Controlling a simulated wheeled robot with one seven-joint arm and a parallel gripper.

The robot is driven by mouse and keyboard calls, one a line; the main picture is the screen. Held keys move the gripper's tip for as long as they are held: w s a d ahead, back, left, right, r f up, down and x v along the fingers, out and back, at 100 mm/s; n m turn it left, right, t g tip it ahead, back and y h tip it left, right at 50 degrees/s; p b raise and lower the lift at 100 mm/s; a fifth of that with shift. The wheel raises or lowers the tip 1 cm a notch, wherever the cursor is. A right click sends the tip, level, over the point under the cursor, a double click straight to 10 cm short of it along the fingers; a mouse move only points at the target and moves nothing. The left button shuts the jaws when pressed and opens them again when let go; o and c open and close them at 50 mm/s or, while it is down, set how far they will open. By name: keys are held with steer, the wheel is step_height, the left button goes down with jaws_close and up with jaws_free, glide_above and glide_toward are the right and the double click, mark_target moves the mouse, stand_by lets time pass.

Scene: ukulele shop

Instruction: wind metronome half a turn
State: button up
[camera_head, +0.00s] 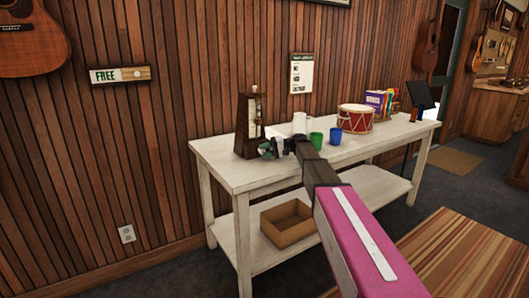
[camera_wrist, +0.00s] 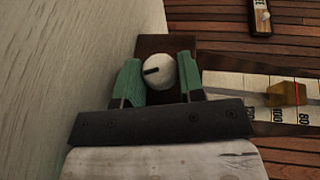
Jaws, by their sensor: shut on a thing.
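The metronome (camera_head: 249,128) is a dark brown wooden tapered case standing upright near the left end of the white table. In the wrist view its pale scale strip (camera_wrist: 231,84) and a yellowish weight (camera_wrist: 287,93) show at the right. A round whitish winding knob (camera_wrist: 159,71) with a dark slot mark sits on the brown case side. My gripper (camera_wrist: 159,82) has its two green fingers on either side of the knob, shut on it. In the head view my gripper (camera_head: 272,147) is at the metronome's right side, and its fingertips are too small to tell apart.
On the white table (camera_head: 225,160) a white mug (camera_head: 300,122), green cup (camera_head: 316,140), blue cup (camera_head: 336,136) and red drum (camera_head: 355,118) stand right of the metronome, close to my arm. A cardboard box (camera_head: 287,222) sits on the lower shelf. The table's left end is clear.

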steer(key=o, duration=0.9)
steer(key=v, duration=1.1)
